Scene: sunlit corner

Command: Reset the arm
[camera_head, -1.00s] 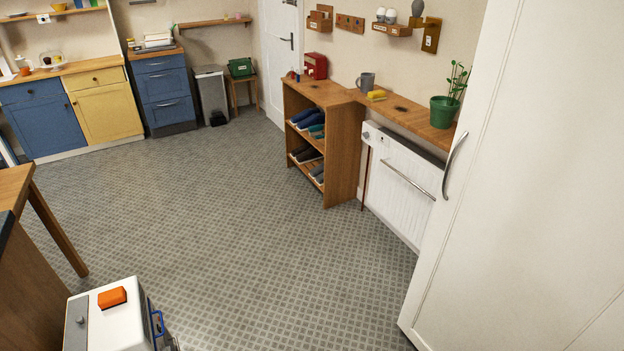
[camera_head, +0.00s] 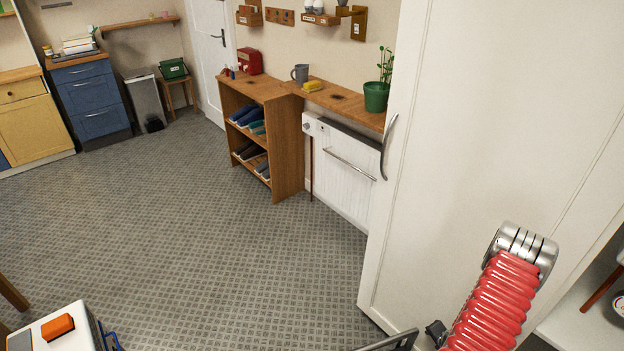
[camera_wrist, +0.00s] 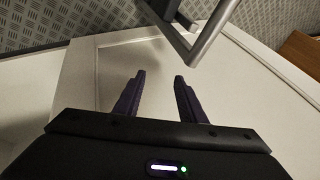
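My gripper (camera_wrist: 158,76) shows in the wrist view with its two dark purple fingers apart and nothing between them. Beyond the fingers is a pale panelled surface, and a grey metal bar (camera_wrist: 188,45) crosses the top. My red ribbed arm (camera_head: 497,300) with a silver joint is in the lower right of the head view, in front of the tall white door (camera_head: 470,150). The gripper's fingertips cannot be made out in the head view.
A shoe shelf (camera_head: 290,150) and a white radiator (camera_head: 340,175) stand along the wall left of the white door. An open white compartment (camera_head: 575,325) is at the far right. A white box with an orange block (camera_head: 57,328) is at lower left. The middle floor is clear.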

